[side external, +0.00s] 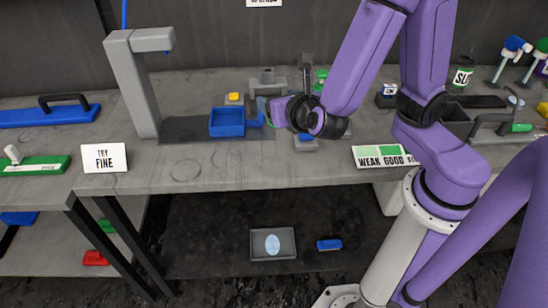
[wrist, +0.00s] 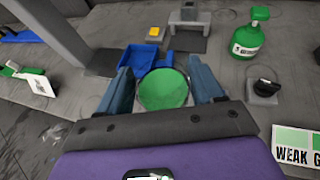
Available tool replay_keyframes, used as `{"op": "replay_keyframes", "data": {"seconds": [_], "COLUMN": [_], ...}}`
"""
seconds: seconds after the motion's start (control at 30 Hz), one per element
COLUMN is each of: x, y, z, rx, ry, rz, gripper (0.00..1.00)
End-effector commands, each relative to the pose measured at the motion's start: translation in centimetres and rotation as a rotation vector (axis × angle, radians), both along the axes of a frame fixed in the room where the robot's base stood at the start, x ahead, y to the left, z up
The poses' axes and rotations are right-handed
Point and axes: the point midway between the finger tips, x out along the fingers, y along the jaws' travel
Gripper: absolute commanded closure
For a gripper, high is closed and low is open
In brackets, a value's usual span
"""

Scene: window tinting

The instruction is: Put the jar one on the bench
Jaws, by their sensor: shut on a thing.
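The jar (wrist: 163,90) shows in the wrist view as a round green top with a pale rim. My gripper (wrist: 165,82) is shut on it, with one blue-grey finger on each side. In the side view my gripper (side external: 277,110) is over the middle of the grey bench (side external: 215,172), just right of the blue tray, and the jar is mostly hidden behind the wrist and fingers. I cannot tell whether the jar's base touches the bench.
A blue tray (side external: 227,122) and a grey stand (side external: 135,85) are left of my gripper. A WEAK GOOD strip (side external: 385,157) and a FINE sign (side external: 104,158) sit near the front edge. Bench between them is mostly clear.

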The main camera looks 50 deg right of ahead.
Motion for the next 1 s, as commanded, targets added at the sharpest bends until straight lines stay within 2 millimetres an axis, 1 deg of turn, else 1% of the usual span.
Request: {"op": "replay_keyframes", "data": {"seconds": [0.1, 0.3, 0.43, 0.57, 0.67, 0.73, 1.0], "x": [-1.5, -3.8, -4.9, -5.5, -5.5, -5.1, -2.3], "y": [0.3, 0.6, 0.8, 0.8, 0.9, 1.0, 1.8], "z": [-0.1, -0.3, -0.4, -0.5, -0.6, -0.9, -2.1], "rx": [-0.001, -0.002, -0.001, 0.000, -0.001, -0.003, -0.003], "ry": [0.002, 0.003, 0.004, 0.005, 0.005, 0.005, 0.005], "rz": [0.074, 0.184, 0.233, 0.261, 0.270, 0.270, 0.268], "gripper": [0.65, 0.65, 0.65, 0.65, 0.65, 0.65, 0.65]}}
